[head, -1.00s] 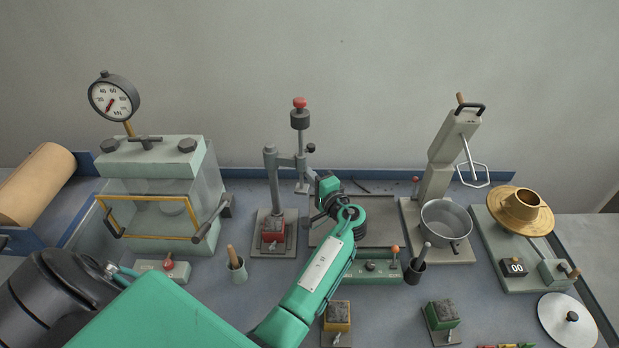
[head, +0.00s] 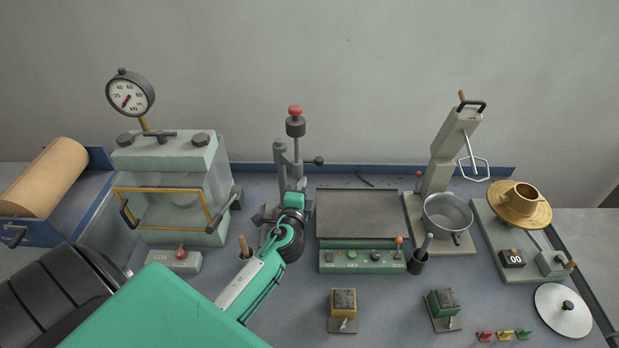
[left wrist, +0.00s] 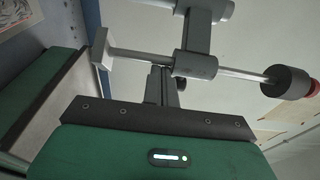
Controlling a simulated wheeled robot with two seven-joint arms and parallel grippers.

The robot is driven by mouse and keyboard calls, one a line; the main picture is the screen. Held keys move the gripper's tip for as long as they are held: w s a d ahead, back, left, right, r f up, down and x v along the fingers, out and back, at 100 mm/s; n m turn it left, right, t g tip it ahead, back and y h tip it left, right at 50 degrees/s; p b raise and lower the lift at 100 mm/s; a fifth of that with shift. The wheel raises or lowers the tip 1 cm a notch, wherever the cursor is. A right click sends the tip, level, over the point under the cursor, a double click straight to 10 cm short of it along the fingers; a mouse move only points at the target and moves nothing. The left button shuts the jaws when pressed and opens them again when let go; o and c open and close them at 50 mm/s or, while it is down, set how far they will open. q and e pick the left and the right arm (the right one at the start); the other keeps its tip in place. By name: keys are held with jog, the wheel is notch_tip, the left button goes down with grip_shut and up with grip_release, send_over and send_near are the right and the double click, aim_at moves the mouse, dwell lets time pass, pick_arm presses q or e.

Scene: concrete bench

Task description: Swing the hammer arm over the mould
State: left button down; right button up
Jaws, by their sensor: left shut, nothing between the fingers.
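The drop hammer (head: 295,128) is an upright rod with a dark weight and red top, carried by a short arm on a grey post (head: 280,155). A dark ball knob (head: 314,160) sticks out to the right. My left gripper (head: 270,212) is shut and empty, low in front of the post and just below the hammer. It hides the hammer's foot and the mould, so I cannot tell whether the foot is over it. In the left wrist view, the hammer rod (left wrist: 235,73) crosses close ahead, with foot plate (left wrist: 102,48) and weight (left wrist: 285,82). My right gripper is not in view.
A glass-fronted press (head: 165,145) with a dial stands left; a wooden-handled tool (head: 245,245) is close to my arm. A flat grey plate (head: 358,215) with a control panel (head: 362,261) is right. A pot (head: 447,215) and brass bowl (head: 518,205) stand further right.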

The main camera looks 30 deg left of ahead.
pick_arm(q)
jog(key=s+m+h, duration=0.1)
jog(key=s+a+m+t+h, duration=0.1)
jog(key=h, duration=0.1)
jog(key=shift+s+a+h, duration=0.3)
jog(key=s+a, duration=0.2)
jog(key=shift+a, duration=0.4)
jog(key=shift+s+a, duration=0.1)
jog(key=shift+a, duration=0.05)
